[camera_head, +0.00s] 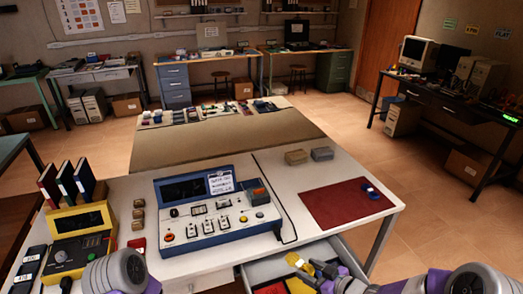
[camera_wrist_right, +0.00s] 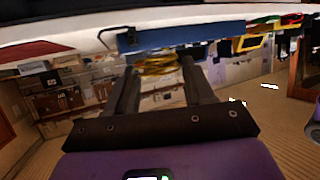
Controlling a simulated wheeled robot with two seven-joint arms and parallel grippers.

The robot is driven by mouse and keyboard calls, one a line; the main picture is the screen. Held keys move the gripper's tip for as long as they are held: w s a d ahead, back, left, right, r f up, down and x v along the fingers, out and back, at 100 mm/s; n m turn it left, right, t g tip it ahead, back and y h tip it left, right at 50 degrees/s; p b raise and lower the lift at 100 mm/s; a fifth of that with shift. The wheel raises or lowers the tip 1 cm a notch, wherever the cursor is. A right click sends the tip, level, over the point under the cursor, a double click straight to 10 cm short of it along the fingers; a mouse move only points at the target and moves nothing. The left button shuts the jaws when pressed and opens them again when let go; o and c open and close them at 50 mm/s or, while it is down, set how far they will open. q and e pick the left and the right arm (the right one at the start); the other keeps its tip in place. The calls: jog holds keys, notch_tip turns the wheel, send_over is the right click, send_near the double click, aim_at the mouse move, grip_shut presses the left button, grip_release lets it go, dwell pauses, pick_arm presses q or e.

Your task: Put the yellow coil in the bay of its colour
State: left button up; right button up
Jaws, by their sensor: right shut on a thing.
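The yellow coil (camera_head: 296,261) is between the fingers of my right gripper (camera_head: 309,269), which is shut on it. The coil (camera_wrist_right: 157,65) also shows between the fingertips in the right wrist view. The gripper is over the open drawer (camera_head: 252,270) at the table's front edge. Inside the drawer are a yellow bay (camera_head: 299,286) and a red bay (camera_head: 271,289); the gripper and arm hide other parts of it. The coil appears above the drawer floor. My left arm shows at the lower left, with its gripper out of view.
A blue coil (camera_head: 370,191) lies on a red mat (camera_head: 345,204) on the white table. A blue instrument panel (camera_head: 218,214) stands left of the mat, and a yellow device (camera_head: 78,242) is farther left. Two small blocks sit behind the mat.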

jog(key=shift+w+a+r+m+t+h, duration=0.15)
jog(key=shift+w+a+m+t+h, duration=0.05)
jog(key=shift+w+m+t+h, duration=0.15)
jog(key=shift+w+a+r+m+t+h, duration=0.15)
jog(key=shift+w+m+t+h, duration=0.1)
jog(key=shift+w+m, duration=0.1)
jog(key=shift+w+m+h, duration=0.2)
jog(key=shift+m+h, duration=0.2)
jog(key=shift+w+d+f+m+t+h, duration=0.15)
jog(key=shift+w+m+t+h, duration=0.15)
jog(key=shift+m+t+h, duration=0.45)
jog(key=d+f+m+h, duration=0.1)
jog(key=h, duration=0.1)
jog(key=d+f+m+h, duration=0.1)
jog(key=m+h, duration=0.1)
jog(key=shift+s+m+t, duration=0.25)
jog(key=shift+s+t, duration=0.1)
jog(key=shift+s, duration=0.05)
jog(key=shift+s+d+f+m+h, duration=0.4)
jog(key=shift+s+d+m+h, duration=0.15)
jog(key=shift+h, duration=0.2)
jog(key=shift+w, duration=0.1)
